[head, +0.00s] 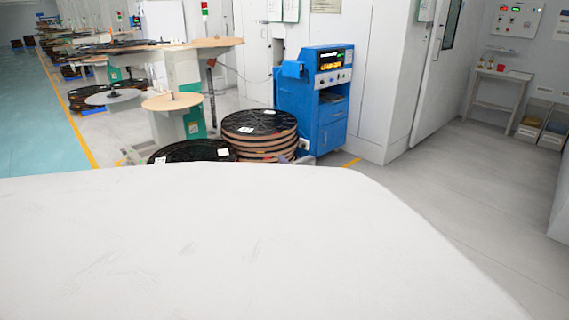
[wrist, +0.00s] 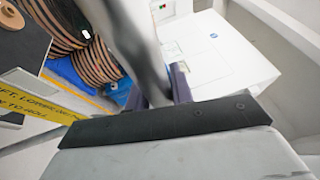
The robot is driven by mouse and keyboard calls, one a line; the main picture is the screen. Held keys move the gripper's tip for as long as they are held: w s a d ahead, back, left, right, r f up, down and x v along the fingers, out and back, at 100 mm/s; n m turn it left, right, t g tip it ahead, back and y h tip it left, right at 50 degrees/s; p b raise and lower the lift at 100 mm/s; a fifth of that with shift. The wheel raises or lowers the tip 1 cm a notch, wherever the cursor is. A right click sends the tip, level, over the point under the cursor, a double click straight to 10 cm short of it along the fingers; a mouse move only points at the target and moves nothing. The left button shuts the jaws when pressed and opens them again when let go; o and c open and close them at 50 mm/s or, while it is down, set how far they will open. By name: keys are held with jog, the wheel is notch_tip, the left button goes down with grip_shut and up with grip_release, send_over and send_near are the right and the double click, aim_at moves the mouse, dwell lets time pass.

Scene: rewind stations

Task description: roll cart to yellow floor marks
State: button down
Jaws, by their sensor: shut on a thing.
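The cart shows in part in the wrist view, as a yellow beam (wrist: 60,103) with black lettering that ends in "TO ROLL". A grey bar (wrist: 133,42), which looks like its handle, runs down between the dark fingers of my gripper (wrist: 163,86). My gripper is shut on this bar. Reels with black flanges and brown edges (head: 262,137) stand stacked in the head view; whether they ride on the cart is hard to tell. A short yellow floor mark (head: 351,162) shows right of the reels. The pale foreground surface hides the lower cart and nearby floor.
A blue cabinet (head: 313,102) with a lit display stands right behind the reels, against white wall panels. A winding machine (head: 177,95) stands to the left. A yellow line (head: 78,125) edges the teal aisle. Grey floor (head: 445,185) is open at right, before a small table (head: 497,95).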

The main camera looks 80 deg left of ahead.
jog(key=shift+s+f, duration=0.1)
jog(key=shift+f, duration=0.05)
jog(key=c, duration=1.2)
grip_release()
jog(key=shift+c, duration=0.2)
jog(key=b+v, duration=0.1)
jog(key=v, duration=1.3)
jog(key=shift+a, duration=0.1)
